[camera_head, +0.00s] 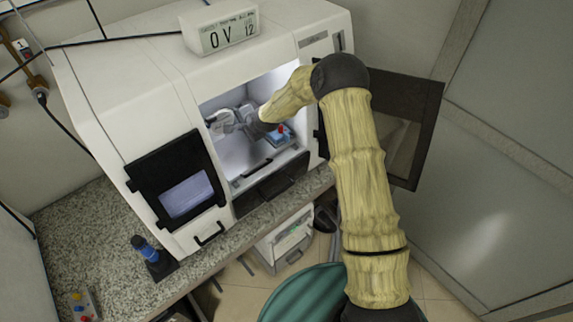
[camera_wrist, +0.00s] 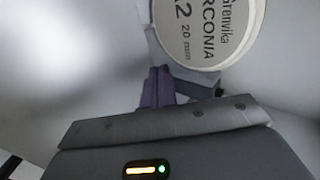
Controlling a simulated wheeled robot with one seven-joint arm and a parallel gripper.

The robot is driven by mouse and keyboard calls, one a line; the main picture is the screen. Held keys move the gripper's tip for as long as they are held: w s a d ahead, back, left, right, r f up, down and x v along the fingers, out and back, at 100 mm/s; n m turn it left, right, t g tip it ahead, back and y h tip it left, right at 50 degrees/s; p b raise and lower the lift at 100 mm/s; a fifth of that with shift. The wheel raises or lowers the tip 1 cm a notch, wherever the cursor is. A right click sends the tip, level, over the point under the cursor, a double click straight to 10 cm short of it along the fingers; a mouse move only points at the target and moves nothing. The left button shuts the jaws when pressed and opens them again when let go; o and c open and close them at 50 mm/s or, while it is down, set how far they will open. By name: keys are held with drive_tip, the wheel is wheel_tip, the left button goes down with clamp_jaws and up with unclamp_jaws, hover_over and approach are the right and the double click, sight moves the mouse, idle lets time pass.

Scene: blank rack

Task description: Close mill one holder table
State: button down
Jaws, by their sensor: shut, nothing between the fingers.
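The white mill (camera_head: 130,75) stands on the counter with its dark door (camera_head: 405,125) swung open to the right. My arm reaches into the lit chamber, and my gripper (camera_head: 216,122) is inside, towards its left side. In the wrist view my gripper's purple fingers (camera_wrist: 157,84) are together with nothing between them. Just beyond them is a round white disc (camera_wrist: 205,28) printed "ZIRCONIA A2 20 mm". A grey-blue part (camera_wrist: 178,62), perhaps the holder table, shows under the disc's edge. I cannot tell whether my fingers touch it. My wrist hides much of the chamber in the head view.
A blue piece with a red knob (camera_head: 281,133) sits at the chamber's right. The chamber's side walls and front frame are close around my arm. A dark panel with a screen (camera_head: 187,195) is on the mill's front.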

drive_tip(key=shift+w+a, duration=0.4)
drive_tip(key=shift+w, duration=0.15)
drive_tip(key=shift+w+r, duration=0.2)
drive_tip(key=shift+r, duration=0.1)
